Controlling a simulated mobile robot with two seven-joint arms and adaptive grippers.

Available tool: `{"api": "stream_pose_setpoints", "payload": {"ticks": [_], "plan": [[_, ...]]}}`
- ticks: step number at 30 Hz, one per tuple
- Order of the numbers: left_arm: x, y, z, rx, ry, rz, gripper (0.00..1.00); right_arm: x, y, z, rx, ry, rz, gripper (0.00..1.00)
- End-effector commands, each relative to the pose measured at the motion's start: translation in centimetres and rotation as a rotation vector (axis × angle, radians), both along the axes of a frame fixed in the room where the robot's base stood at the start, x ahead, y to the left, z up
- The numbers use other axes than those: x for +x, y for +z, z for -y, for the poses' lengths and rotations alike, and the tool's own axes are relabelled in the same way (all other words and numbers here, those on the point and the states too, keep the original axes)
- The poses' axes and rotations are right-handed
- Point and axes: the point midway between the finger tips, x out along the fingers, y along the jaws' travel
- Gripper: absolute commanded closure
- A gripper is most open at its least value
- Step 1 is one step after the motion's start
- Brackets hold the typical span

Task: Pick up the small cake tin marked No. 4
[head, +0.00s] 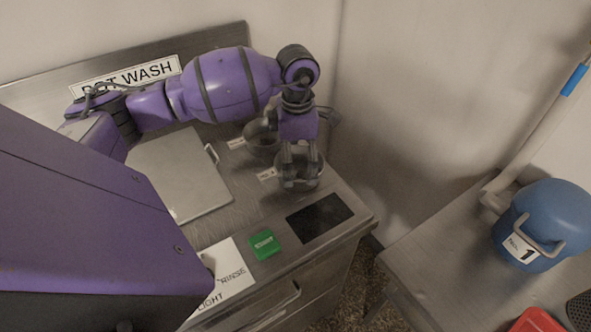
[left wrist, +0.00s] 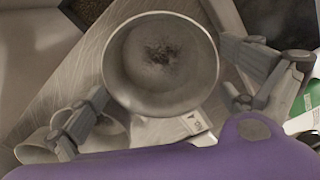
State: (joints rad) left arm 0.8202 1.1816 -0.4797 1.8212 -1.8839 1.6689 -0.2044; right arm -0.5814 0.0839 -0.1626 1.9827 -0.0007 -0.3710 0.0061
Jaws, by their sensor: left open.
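A small round metal tin (head: 300,181) stands on the steel counter near its right end, under my left gripper (head: 300,158). My right gripper is not in view.
A grey board with a handle (head: 180,180) lies left of the tins. A blue container marked 1 (head: 548,222) stands on the right-hand table, across a gap.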

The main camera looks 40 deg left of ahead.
Motion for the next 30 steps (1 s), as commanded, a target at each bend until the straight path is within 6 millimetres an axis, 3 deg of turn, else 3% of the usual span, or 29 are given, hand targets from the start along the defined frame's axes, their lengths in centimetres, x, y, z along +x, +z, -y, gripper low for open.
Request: {"api": "stream_pose_setpoints", "payload": {"ticks": [3, 10, 18, 30], "plan": [[-0.09, -0.98, 0.04, -0.001, 0.0, -0.003, 0.0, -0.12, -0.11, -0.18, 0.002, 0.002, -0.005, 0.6], [-0.08, -1.11, 0.02, 0.0, -0.001, -0.003, 0.01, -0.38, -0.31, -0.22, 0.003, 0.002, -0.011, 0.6], [-0.06, -1.09, 0.02, -0.001, -0.001, -0.002, 0.36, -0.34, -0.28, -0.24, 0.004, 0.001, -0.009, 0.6], [0.05, -0.16, 0.02, 0.0, -0.001, 0.0, 0.36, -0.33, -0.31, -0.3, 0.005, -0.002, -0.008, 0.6]]}}
